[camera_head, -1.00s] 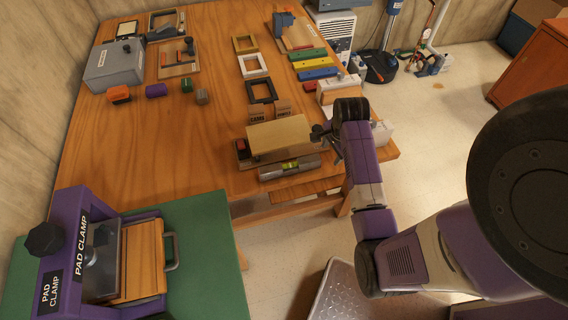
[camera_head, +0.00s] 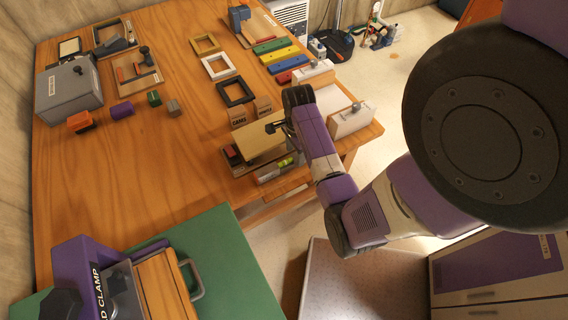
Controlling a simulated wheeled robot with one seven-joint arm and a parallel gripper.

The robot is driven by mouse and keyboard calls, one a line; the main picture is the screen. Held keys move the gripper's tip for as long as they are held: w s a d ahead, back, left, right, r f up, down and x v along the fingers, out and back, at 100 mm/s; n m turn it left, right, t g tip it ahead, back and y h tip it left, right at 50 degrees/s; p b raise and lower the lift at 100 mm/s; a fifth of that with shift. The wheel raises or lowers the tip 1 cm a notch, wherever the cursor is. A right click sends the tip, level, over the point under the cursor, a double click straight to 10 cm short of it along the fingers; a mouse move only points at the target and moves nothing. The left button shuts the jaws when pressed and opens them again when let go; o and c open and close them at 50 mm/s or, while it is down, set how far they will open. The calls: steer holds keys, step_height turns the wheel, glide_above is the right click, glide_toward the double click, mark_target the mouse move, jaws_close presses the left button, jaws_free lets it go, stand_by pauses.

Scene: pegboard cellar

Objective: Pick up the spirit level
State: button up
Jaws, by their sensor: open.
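The spirit level (camera_head: 283,163) is a grey bar with a yellow-green vial. It lies along the near edge of the wooden table, in front of a tan block (camera_head: 257,142). Its right end is partly hidden by my arm. My gripper (camera_head: 274,127) is open and hangs above the tan block's right part, a little behind the spirit level. It is small and dark here, and I cannot make out anything between its fingers.
The wooden table (camera_head: 170,150) holds two small labelled blocks (camera_head: 238,117), several frames, coloured bars and a grey box (camera_head: 68,90). White-and-wood blocks (camera_head: 350,120) stand right of my arm.

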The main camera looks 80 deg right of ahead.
mark_target(295, 156)
steer(key=shift+a+f, duration=0.1)
steer(key=shift+f, duration=1.75)
jaws_close()
